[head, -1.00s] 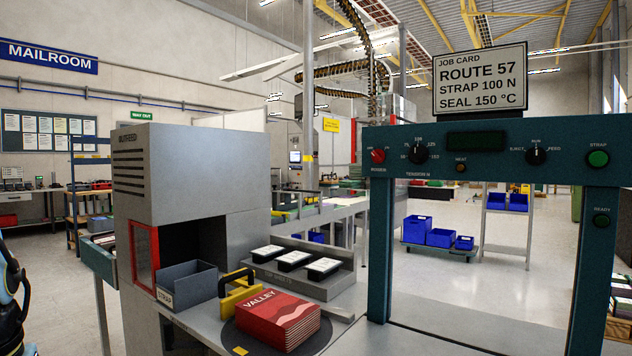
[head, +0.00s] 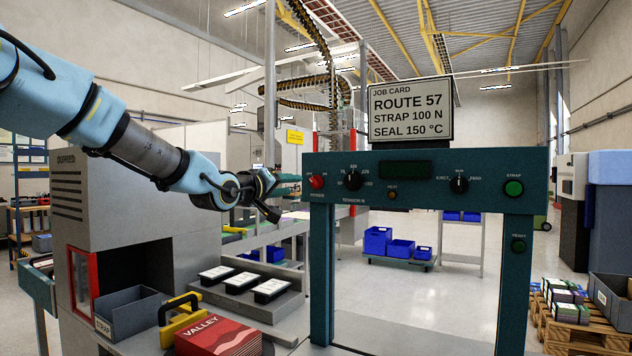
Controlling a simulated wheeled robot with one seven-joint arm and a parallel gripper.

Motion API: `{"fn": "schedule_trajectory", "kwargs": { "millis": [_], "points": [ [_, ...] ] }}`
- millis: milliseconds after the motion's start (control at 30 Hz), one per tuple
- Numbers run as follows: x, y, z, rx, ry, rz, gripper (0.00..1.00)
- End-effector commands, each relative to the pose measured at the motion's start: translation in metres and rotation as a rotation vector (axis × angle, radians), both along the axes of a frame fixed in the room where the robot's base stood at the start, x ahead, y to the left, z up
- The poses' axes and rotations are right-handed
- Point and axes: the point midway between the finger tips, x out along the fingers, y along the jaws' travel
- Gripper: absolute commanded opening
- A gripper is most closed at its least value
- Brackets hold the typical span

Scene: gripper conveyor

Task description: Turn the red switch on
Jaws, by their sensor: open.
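The red switch (head: 317,182) is a small round red knob at the left end of the teal control panel (head: 410,205). Small labels sit above it, too small to read surely, and I cannot tell which way it is set. My gripper (head: 280,197) shows just left of the panel's left end, with its dark fingers pointing toward the switch. It looks apart from the knob, and nothing shows between its fingers.
A black dial (head: 352,179) sits right of the switch, with another dial (head: 459,185) and a green strap button (head: 513,188) farther right. The job card (head: 411,110) stands above.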

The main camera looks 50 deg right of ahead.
Motion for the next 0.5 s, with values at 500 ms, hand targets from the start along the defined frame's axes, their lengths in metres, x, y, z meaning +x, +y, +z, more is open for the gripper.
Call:
{"fn": "schedule_trajectory", "kwargs": {
  "millis": [500],
  "points": [
    [0.017, -0.073, 0.006, -0.009, 0.005, -0.005, 0.44]
  ]
}}
